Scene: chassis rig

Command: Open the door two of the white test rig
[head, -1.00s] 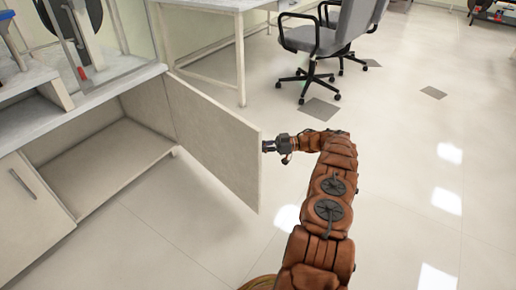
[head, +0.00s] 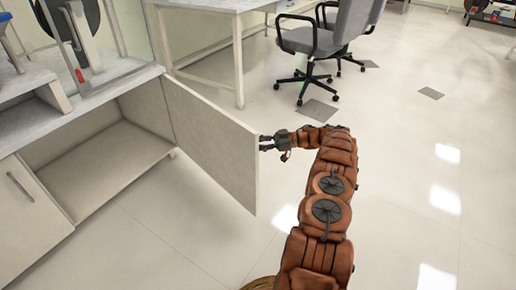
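The white test rig (head: 30,114) stands at the left in the head view, with a grey worktop. One cabinet door (head: 208,140) stands swung wide out from the rig, and the compartment (head: 100,165) behind it shows empty. Another door (head: 25,215) at the lower left is closed and has a dark bar handle (head: 20,186). My gripper (head: 264,142) is at the outer edge of the open door, on its right side. Its fingertips are small and partly hidden by the door edge, so I cannot tell whether they grip anything.
A white table (head: 215,8) stands behind the open door. Grey office chairs (head: 318,50) are at the upper middle. The tiled floor (head: 400,190) to the right of my arm is clear. A glass-fronted enclosure (head: 110,45) sits on the worktop.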

